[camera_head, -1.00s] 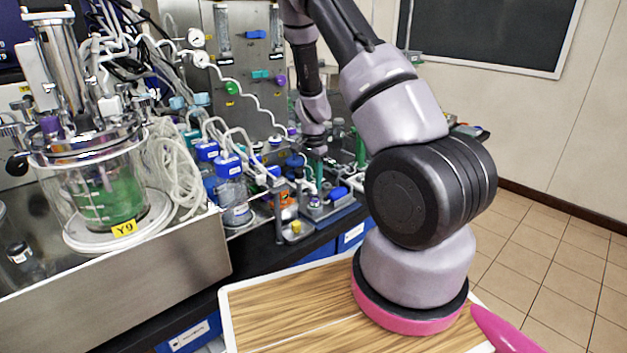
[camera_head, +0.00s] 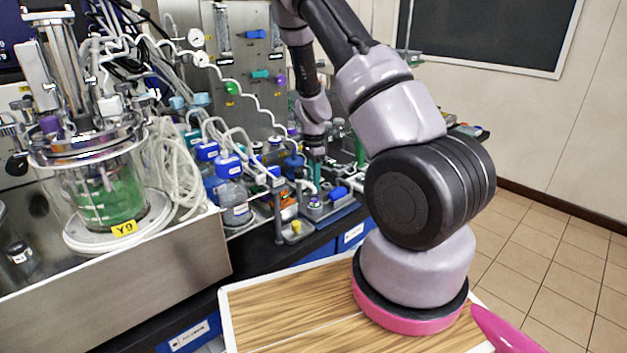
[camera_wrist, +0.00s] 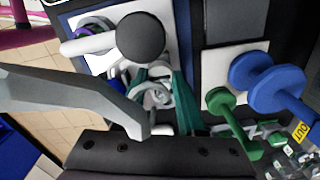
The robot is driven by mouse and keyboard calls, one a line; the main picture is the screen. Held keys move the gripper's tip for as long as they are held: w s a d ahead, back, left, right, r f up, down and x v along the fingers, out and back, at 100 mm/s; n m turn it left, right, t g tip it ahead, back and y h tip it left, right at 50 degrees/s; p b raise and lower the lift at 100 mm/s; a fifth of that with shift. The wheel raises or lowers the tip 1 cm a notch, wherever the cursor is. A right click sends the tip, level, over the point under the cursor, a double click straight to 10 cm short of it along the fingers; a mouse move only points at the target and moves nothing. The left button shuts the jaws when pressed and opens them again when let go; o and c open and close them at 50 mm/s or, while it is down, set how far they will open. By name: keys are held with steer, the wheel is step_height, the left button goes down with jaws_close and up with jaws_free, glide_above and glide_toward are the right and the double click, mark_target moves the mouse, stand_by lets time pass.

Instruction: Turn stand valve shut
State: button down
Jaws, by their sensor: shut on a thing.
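My gripper (camera_head: 316,178) reaches down among the small fittings at the bench's right front. In the wrist view, two teal fingertips (camera_wrist: 155,92) stand either side of a small pale grey curved part, which I take to be the stand valve (camera_wrist: 156,96). The gripper is shut on it. Fingers and tubing hide most of the valve, so its handle angle cannot be told. In the head view the valve is too small and covered to make out. A black round knob (camera_wrist: 140,37) stands just beyond the fingertips.
A green spool-shaped fitting (camera_wrist: 226,112) and a larger blue one (camera_wrist: 268,84) stand close right of the fingers. Blue-capped bottles (camera_head: 229,166) and a glass bioreactor (camera_head: 105,195) with green liquid stand left. Tubing hangs behind on a metal panel (camera_head: 247,95).

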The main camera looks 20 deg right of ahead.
steer(key=c, duration=0.8)
jaws_free()
step_height(320, 180, up, 11)
steer(key=shift+f, duration=0.1)
